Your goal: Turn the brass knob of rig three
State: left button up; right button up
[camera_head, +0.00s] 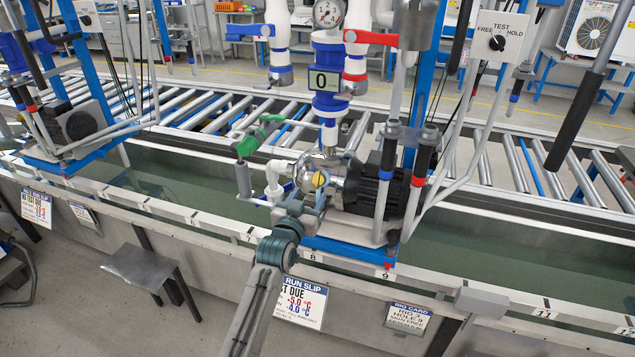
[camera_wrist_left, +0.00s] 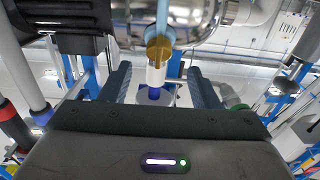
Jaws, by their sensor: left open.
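The brass knob (camera_head: 319,180) is on the front of the shiny metal pump housing (camera_head: 326,166) at the middle rig. In the left wrist view, the brass knob (camera_wrist_left: 158,50) shows as a gold disc with a raised bar, above a white and blue pipe fitting. My left gripper (camera_head: 302,203) is just in front of and below the knob. In the left wrist view, my left gripper (camera_wrist_left: 159,82) has its two dark fingers wide apart, one on each side of the knob's line. Nothing is held between them. My right gripper is not in view.
A black motor (camera_head: 362,188) sits right of the housing, and a green-handled valve (camera_head: 258,135) left of it. A TEST switch box (camera_head: 498,40) is at the upper right. A water trough (camera_head: 470,235) and roller conveyor (camera_head: 205,112) run alongside.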

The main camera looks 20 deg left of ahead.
aim_at(316, 185)
pick_arm(q)
jog(key=w, duration=0.5)
jog(key=shift+d+p, duration=0.2)
jog(key=shift+p, duration=0.1)
jog(key=shift+w, duration=0.65)
jog(key=shift+w+f, duration=0.1)
jog(key=shift+w, duration=0.2)
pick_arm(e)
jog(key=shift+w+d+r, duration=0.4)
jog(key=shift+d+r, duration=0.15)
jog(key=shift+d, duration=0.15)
pick_arm(q)
jog(key=shift+c, duration=0.7)
jog(key=c, duration=0.7)
jog(key=shift+c, duration=0.7)
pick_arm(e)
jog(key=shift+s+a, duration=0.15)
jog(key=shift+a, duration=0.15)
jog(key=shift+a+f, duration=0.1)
